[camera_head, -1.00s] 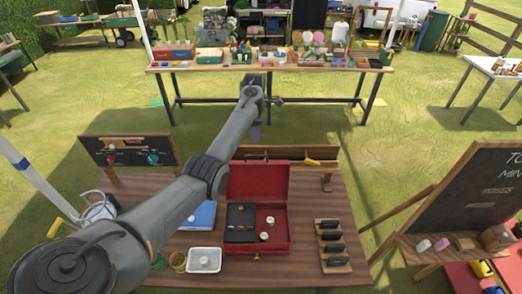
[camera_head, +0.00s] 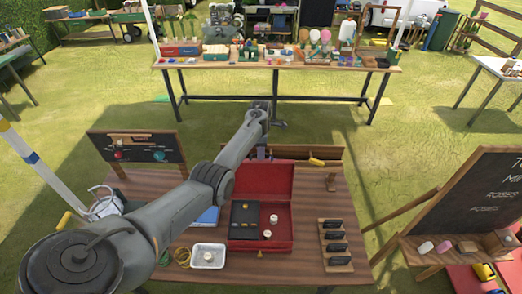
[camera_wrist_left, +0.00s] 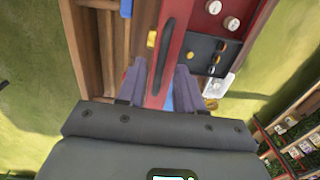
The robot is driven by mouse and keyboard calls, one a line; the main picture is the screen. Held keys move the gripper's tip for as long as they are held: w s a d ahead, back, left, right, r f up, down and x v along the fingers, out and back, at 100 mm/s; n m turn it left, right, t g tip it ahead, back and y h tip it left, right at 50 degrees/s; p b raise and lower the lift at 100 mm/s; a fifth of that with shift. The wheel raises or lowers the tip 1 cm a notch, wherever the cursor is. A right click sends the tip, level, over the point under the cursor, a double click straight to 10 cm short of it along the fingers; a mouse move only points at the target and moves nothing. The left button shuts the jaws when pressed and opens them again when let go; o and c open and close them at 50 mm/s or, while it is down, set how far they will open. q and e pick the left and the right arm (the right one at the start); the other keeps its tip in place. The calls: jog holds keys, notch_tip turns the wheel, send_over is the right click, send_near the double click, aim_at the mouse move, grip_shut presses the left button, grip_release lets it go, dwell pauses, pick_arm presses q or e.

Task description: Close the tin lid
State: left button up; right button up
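A red tin (camera_head: 276,243) stands on the wooden table with its lid (camera_head: 265,180) raised at the back. Inside are a black tray (camera_head: 243,233) and small pale and brass pieces. In the left wrist view, the red lid (camera_wrist_left: 158,90) is seen from above, with a dark handle (camera_wrist_left: 167,45) along it. My left gripper (camera_head: 261,151) is at the far side of the lid, largely hidden behind my arm and wrist. In the left wrist view its fingers (camera_wrist_left: 160,68) are apart, with the red lid between or just beyond them; contact is unclear. My right gripper is not visible.
A white dish (camera_head: 208,257) is left of the tin, and a wooden rack with black blocks (camera_head: 335,247) is to its right. A panel with knobs (camera_head: 137,147) stands back left. A chalkboard (camera_head: 485,195) stands to the right. A wooden ledge (camera_head: 305,153) runs behind the lid.

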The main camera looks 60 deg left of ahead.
pick_arm(q)
grip_shut()
dwell(1.4)
